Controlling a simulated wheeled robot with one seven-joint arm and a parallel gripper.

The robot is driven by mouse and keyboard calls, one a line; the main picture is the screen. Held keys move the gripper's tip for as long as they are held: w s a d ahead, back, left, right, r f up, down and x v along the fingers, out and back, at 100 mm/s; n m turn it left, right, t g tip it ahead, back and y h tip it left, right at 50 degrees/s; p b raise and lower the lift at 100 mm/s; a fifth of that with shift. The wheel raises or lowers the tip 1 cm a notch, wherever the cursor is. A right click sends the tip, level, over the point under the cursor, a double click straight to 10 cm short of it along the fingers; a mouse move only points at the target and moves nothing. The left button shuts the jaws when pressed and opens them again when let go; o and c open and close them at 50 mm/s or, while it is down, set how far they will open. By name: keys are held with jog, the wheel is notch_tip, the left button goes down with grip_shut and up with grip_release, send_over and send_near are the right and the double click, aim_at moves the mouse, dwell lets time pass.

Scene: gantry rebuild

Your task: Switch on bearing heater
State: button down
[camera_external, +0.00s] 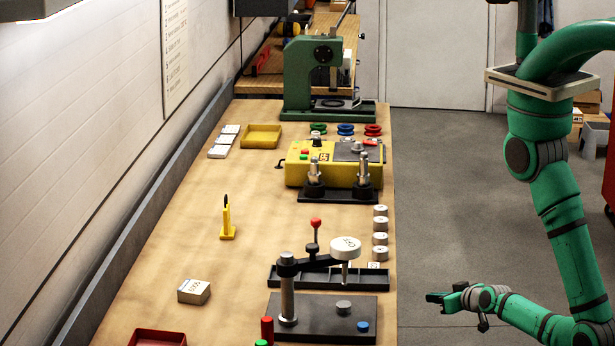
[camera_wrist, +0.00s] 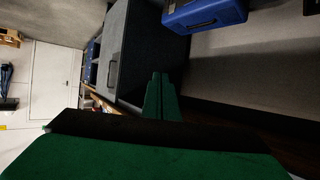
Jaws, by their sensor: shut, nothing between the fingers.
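A yellow box with a grey top plate, which looks like the bearing heater (camera_external: 328,172), stands at the right side of the wooden bench. A small green button and a small red button show at its left end, with a black knob above them. I cannot tell whether it is on. My gripper (camera_external: 436,297) is off the bench's right edge, above the floor, well in front of and to the right of the heater. It is shut and empty. In the wrist view my shut green fingers (camera_wrist: 160,88) point away from the camera, and the heater does not show there.
A black stand with two metal posts (camera_external: 338,193) is just in front of the heater. A green press (camera_external: 306,75) stands behind it. A post fixture (camera_external: 300,312) and a black tray (camera_external: 345,278) occupy the bench's near right. A blue case (camera_wrist: 205,14) shows in the wrist view.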

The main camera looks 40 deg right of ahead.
jog(key=w+d+y, duration=0.1)
jog(key=w+d, duration=0.5)
jog(key=w, duration=0.5)
jog(key=w+d+y, duration=0.1)
jog(key=w+d, duration=0.6)
jog(key=w, duration=0.4)
jog(key=w+d+r+n+t+y, duration=0.1)
jog(key=w+d+r+y, duration=0.1)
jog(key=w+d+r, duration=0.35)
jog(key=w+d+r+n+y, duration=0.1)
jog(key=w+d+r+n, duration=0.15)
jog(key=r, duration=0.65)
jog(key=w+d+r+n+t+y, duration=0.1)
jog(key=w+d+r+y, duration=0.1)
jog(key=w+d+r, duration=0.4)
notch_tip(320, 180, up, 15)
jog(key=a+n+g+y, duration=0.2)
jog(key=n+g+y, duration=0.1)
jog(key=n+y, duration=0.3)
jog(key=shift+s+a+r+y, duration=0.2)
jog(key=shift+s+a+y, duration=0.2)
